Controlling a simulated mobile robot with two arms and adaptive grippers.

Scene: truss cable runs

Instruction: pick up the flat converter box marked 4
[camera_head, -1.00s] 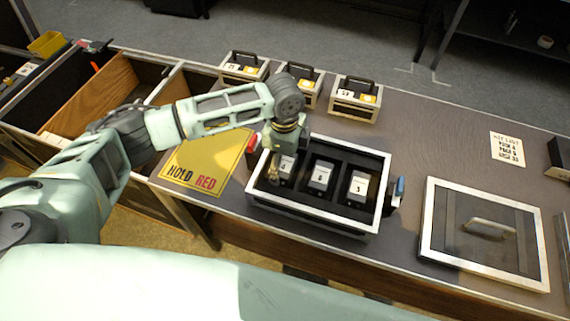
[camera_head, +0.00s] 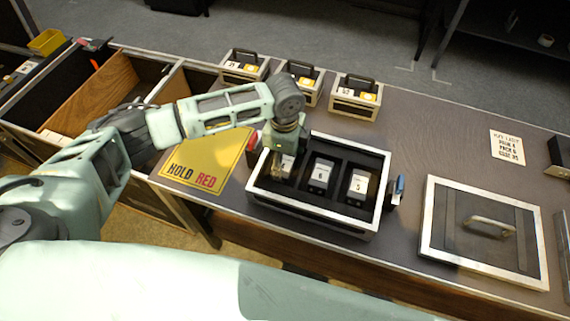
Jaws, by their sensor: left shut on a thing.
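An open black case with a pale rim (camera_head: 318,226) stands on the table, with three flat converter boxes in separate slots. The middle box (camera_head: 321,173) appears marked 6 and the right box (camera_head: 358,184) appears marked 5. The left box (camera_head: 288,164) is mostly covered by my gripper, and its mark cannot be read. My left gripper (camera_head: 278,176) points down into the left slot and is shut on that left box. The box still sits low in the case. The fingertips are small and partly hidden. My right gripper is not in view.
A framed lid with a handle (camera_head: 490,226) lies to the right. Three small handled cases (camera_head: 355,98) stand along the back edge. A yellow HOLD RED mat (camera_head: 205,165) lies left of the case. A printed note (camera_head: 507,147) lies at the right.

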